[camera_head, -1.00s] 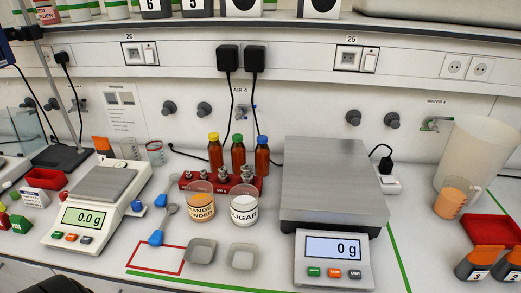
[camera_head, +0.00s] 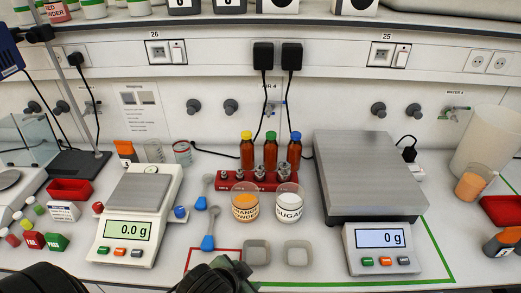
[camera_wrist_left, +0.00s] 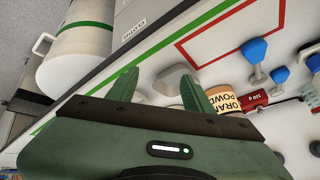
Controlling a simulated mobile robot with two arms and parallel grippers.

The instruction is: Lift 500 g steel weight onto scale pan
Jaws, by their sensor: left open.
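Several steel weights (camera_head: 260,172) stand in a red rack (camera_head: 258,183) at the middle of the bench; I cannot read which one is 500 g. A small scale (camera_head: 130,228) with a grey pan (camera_head: 138,191) reads 0.0 g at left. A large scale (camera_head: 383,250) with a broad steel pan (camera_head: 368,172) reads 0 g at right. My left gripper (camera_head: 238,268) is at the bottom, in front of the rack and low near two grey dishes. In the left wrist view its green fingers (camera_wrist_left: 160,88) are apart and hold nothing. My right gripper is not seen.
The orange powder jar (camera_head: 245,206) and sugar jar (camera_head: 288,204) stand before the rack, with bottles (camera_head: 269,153) behind. Two grey dishes (camera_head: 298,253) and blue-handled spoons (camera_head: 211,231) lie nearby. A red outline (camera_head: 214,250) marks the bench beside the dishes.

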